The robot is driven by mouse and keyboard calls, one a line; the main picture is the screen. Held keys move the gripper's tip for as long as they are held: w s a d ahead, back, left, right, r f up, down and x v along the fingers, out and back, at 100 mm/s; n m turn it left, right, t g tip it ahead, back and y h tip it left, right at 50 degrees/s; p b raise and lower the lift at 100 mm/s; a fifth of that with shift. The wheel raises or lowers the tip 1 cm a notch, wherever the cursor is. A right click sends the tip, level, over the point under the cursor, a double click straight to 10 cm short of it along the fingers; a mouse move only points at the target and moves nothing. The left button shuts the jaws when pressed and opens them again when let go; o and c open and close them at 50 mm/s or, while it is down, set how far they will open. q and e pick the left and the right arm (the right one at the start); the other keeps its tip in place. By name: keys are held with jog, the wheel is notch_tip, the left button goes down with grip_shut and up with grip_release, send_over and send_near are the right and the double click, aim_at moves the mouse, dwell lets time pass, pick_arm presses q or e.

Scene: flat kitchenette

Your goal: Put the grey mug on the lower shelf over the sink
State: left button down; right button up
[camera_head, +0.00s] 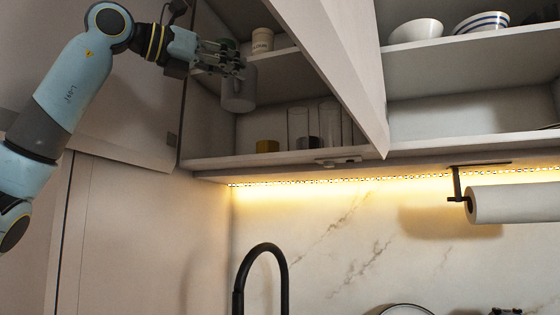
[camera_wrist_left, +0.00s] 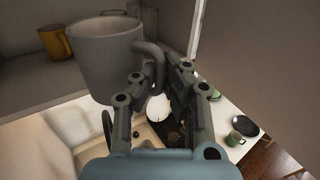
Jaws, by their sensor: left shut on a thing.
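The grey mug (camera_head: 238,92) hangs in the air at the open cabinet, above the level of the lower shelf (camera_head: 215,162). My left gripper (camera_head: 228,66) is shut on it from the upper left. In the left wrist view the grey mug (camera_wrist_left: 100,58) looks upright, and its handle is between the fingers of the gripper (camera_wrist_left: 158,82). The lower shelf (camera_wrist_left: 35,85) also shows there, left of and beyond the mug. The mug is apart from the shelf board in the head view. My right gripper is in neither view.
On the lower shelf stand a yellow mug (camera_head: 267,146) and several clear glasses (camera_head: 329,125). The shelf's left end looks free. A jar (camera_head: 262,40) stands on the upper shelf. An open cabinet door (camera_head: 335,60) juts out on the right. A black faucet (camera_head: 240,285) rises below.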

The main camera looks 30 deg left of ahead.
pick_arm(q)
jog(key=w+a+p, duration=0.2)
jog(key=w+p, duration=0.3)
jog(key=w, duration=0.4)
jog(key=w+a+p, duration=0.2)
jog(key=w+p, duration=0.2)
jog(key=w, duration=0.6)
jog(key=f+p, duration=0.1)
jog(key=f, duration=0.3)
jog(key=f+p, duration=0.1)
jog(key=f, duration=0.1)
jog(key=shift+w+a+f+p, duration=0.3)
jog(key=shift+w+f+p, duration=0.05)
jog(key=shift+f, duration=0.15)
jog(key=shift+f, duration=0.15)
jog(key=c, duration=1.5)
grip_release()
